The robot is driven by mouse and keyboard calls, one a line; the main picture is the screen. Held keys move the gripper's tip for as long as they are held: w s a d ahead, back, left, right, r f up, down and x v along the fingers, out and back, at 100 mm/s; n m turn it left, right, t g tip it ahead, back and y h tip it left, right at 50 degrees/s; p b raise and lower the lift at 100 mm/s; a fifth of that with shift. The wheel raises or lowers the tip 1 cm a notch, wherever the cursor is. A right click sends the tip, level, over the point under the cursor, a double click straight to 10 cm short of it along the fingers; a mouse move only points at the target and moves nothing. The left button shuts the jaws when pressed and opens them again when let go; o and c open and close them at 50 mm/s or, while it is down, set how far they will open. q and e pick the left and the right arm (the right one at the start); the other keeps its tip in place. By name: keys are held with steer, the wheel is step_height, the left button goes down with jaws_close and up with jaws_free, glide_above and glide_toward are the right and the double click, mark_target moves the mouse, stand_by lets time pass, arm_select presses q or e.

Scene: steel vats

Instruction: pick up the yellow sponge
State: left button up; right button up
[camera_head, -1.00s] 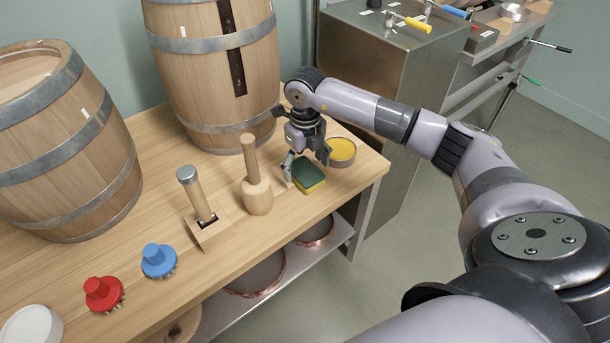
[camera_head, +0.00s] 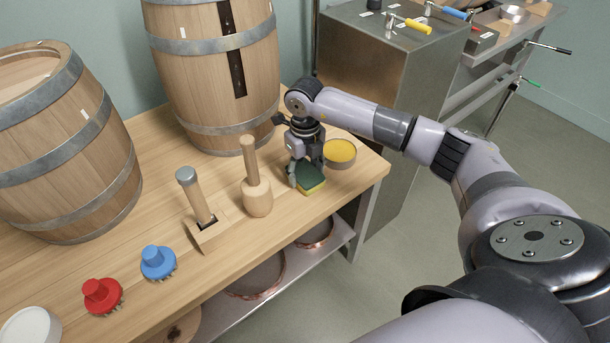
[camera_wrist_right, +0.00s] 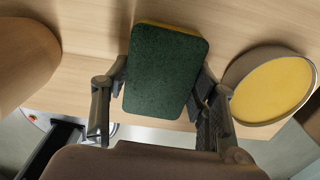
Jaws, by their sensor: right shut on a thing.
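The yellow sponge (camera_head: 313,188) has a dark green top layer and lies near the front right edge of the wooden bench. My right gripper (camera_head: 307,177) reaches down over it and is shut on it. In the right wrist view the sponge's green face (camera_wrist_right: 165,72) sits between the two fingers of the right gripper (camera_wrist_right: 160,95), with a strip of yellow along its far edge. I cannot tell whether the sponge still touches the bench. My left gripper is not in view.
A round tin with yellow contents (camera_head: 340,153) stands close to the right of the sponge. A wooden mallet (camera_head: 257,190) stands to its left. Two barrels (camera_head: 215,75) stand behind. Blue (camera_head: 157,262) and red (camera_head: 101,295) brushes lie at front left.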

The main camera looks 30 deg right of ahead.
mark_target(305, 172)
steer(key=shift+r, duration=0.45)
arm_select(q)
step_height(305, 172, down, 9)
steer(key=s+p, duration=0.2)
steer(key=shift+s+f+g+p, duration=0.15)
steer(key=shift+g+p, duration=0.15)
steer(key=shift+p, duration=0.05)
arm_select(e)
step_height(305, 172, up, 19)
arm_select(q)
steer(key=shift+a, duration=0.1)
arm_select(e)
steer(key=shift+o, duration=0.6)
steer(key=c, duration=0.4)
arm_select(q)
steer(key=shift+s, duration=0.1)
arm_select(e)
steer(key=shift+c, duration=0.2)
